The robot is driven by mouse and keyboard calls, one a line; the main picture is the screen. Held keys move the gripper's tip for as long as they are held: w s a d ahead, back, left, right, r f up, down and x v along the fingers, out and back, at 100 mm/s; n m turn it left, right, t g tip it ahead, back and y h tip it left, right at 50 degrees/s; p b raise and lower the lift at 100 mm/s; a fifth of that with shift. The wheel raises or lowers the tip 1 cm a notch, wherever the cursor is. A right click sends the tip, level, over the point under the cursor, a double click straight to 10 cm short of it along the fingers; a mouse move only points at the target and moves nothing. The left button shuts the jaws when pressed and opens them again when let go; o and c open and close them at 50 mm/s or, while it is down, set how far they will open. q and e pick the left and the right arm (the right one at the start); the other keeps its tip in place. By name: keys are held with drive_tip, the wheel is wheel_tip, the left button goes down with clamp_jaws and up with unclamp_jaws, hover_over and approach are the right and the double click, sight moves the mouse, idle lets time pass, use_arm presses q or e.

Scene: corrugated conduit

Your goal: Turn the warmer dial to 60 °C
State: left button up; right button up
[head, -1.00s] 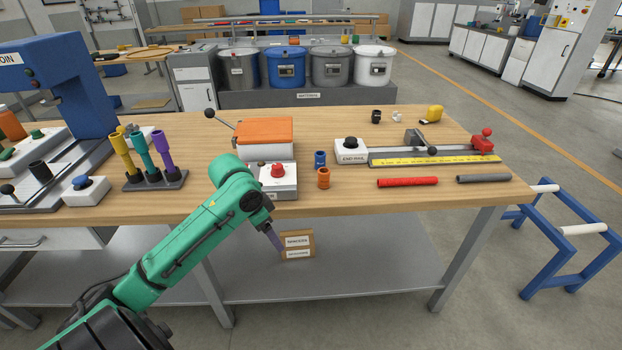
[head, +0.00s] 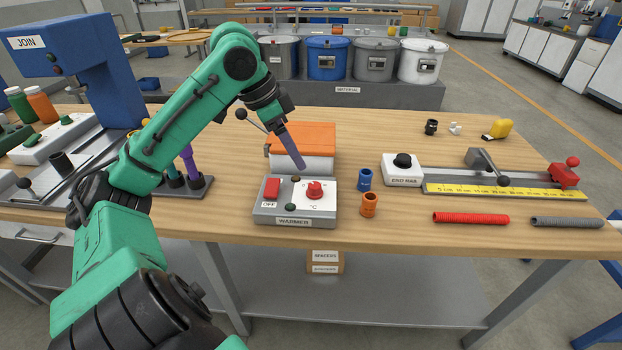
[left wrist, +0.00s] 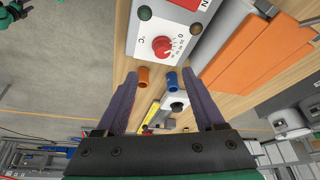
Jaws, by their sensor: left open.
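The warmer (head: 264,214) is a pale box near the table's front edge, with a red switch (head: 271,188) marked OFF. Its round red dial (head: 315,190) sits on a white face marked °C. In the left wrist view the dial (left wrist: 161,46) shows between and beyond the fingers, with a printed scale beside it; I cannot read its setting. My left gripper (head: 300,165) is above and just behind the dial, pointing down, apart from it. Its two purple fingers (left wrist: 162,98) are spread wide with nothing between them. My right gripper is not in view.
A box with an orange lid (head: 304,137) and a lever stands right behind the warmer. A blue spacer (head: 365,179) and an orange spacer (head: 369,205) stand to its right. Further right are the end rail block (head: 402,176), a yellow ruler (head: 500,192) and a red tube (head: 470,218).

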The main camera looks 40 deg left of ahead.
use_arm(q)
hover_over(313, 185)
drive_tip(key=s+a, duration=0.1)
drive_tip(key=s, duration=0.1)
drive_tip(key=f, duration=0.5)
drive_tip(key=shift+s+a+f, duration=0.1)
drive_tip(key=shift+s+f, duration=0.05)
drive_tip(key=shift+s, duration=0.05)
drive_tip(key=x, duration=0.4)
drive_tip(key=shift+w+f, duration=0.15)
drive_tip(key=shift+f, duration=0.1)
drive_tip(key=shift+w+f, duration=0.1)
drive_tip(key=shift+f, duration=0.2)
clamp_jaws()
drive_tip(key=shift+r, duration=0.1)
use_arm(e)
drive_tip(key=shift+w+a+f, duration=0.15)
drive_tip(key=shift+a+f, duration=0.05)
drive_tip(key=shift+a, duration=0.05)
